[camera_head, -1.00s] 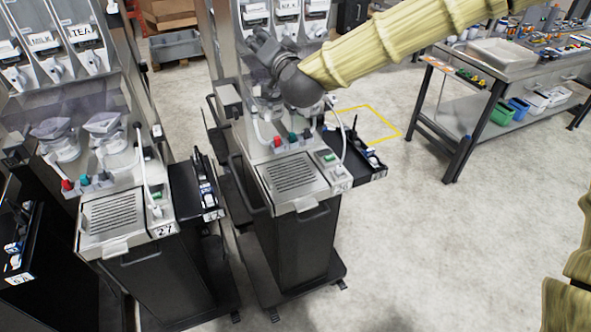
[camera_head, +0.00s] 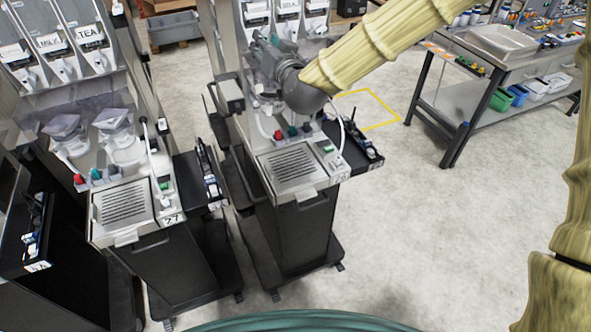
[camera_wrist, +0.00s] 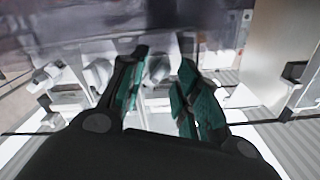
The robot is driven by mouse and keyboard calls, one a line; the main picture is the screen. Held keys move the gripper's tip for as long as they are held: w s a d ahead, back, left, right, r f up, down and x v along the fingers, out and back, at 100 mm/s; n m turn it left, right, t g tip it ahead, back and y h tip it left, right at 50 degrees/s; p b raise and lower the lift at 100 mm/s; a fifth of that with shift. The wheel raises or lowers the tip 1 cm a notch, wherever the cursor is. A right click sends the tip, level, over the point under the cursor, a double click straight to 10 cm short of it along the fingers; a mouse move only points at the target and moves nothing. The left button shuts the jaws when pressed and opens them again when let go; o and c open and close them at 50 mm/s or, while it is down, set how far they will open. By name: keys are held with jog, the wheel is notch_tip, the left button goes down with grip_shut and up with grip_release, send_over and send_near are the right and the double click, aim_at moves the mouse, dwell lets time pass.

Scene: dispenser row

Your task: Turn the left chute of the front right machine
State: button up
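The right machine (camera_head: 293,166) is a metal dispenser with a slotted drip tray and labelled canisters (camera_head: 287,10) on top. My gripper (camera_head: 272,44) is at its front, just below the canisters, and hides the chutes there in the head view. In the wrist view, my gripper (camera_wrist: 162,88) has two teal-padded fingers spread apart. A pale chute (camera_wrist: 158,68) shows beyond and between the fingertips. Another pale chute (camera_wrist: 98,73) is left of the left finger. I cannot tell whether either finger touches a chute.
A second machine (camera_head: 123,205) stands close on the left, with TEA and MILK canisters (camera_head: 88,33). A black side tray (camera_head: 362,152) juts from the right machine. A workbench (camera_head: 500,62) is at the back right. The floor on the right is clear.

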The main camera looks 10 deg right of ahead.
jog(key=b+v, duration=0.4)
jog(key=v, duration=0.5)
jog(key=s+d+f+n+g+b, duration=0.1)
jog(key=s+f+g+b, duration=0.1)
jog(key=f, duration=1.3)
jog(key=s+d+f+n+g+h+b, duration=0.1)
jog(key=s+d+f+g+b, duration=0.1)
jog(key=f, duration=1.3)
jog(key=shift+s+f+n+g+b, duration=0.15)
jog(key=shift+s+n+g+b, duration=0.35)
jog(key=shift+g, duration=0.5)
jog(key=shift+s+d+h, duration=0.1)
jog(key=shift+h, duration=0.2)
